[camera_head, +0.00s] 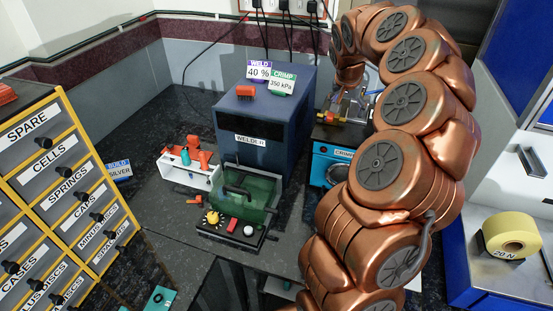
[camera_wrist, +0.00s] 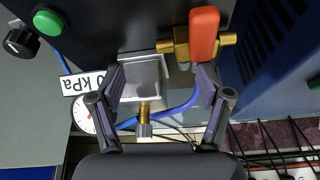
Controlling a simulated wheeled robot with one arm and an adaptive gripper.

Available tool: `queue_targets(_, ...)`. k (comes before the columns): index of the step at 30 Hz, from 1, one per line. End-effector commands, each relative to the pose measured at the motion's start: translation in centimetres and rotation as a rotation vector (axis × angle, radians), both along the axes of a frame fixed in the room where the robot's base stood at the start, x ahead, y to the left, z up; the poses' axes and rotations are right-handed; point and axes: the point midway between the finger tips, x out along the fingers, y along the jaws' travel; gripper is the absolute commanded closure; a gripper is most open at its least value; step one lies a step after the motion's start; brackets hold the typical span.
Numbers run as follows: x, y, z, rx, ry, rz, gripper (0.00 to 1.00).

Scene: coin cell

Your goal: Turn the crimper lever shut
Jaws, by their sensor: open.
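The blue crimper (camera_head: 322,163) stands right of the dark blue welder and is partly hidden behind my arm. In the wrist view, an orange lever (camera_wrist: 204,34) sits on a brass valve fitting (camera_wrist: 229,39), near the top, just beyond the right fingertip. The lever points up and down in that picture, across the brass pipe. My gripper (camera_wrist: 160,78) is open with nothing between its fingers. A grey metal block (camera_wrist: 143,76) shows below, between the fingers. The lever is apart from the fingers as far as I can see.
In the wrist view, a pressure gauge (camera_wrist: 81,117), a kPa label (camera_wrist: 78,85), blue tubing (camera_wrist: 178,110) and a green button (camera_wrist: 48,21) are nearby. The welder (camera_head: 262,115) stands close on the left.

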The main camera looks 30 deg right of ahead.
Motion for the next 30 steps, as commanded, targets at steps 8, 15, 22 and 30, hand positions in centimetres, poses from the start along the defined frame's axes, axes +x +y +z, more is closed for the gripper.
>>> queue_targets(8, 0.09, -0.15, 0.60, 0.001, -0.001, 0.046, 0.23)
queue_targets(15, 0.09, -0.32, 0.59, 0.001, 0.000, 0.082, 0.23)
queue_targets(22, 0.17, -0.42, 0.51, 0.000, -0.001, 0.116, 0.23)
queue_targets(30, 0.19, -0.61, 0.46, 0.000, 0.000, 0.145, 0.23)
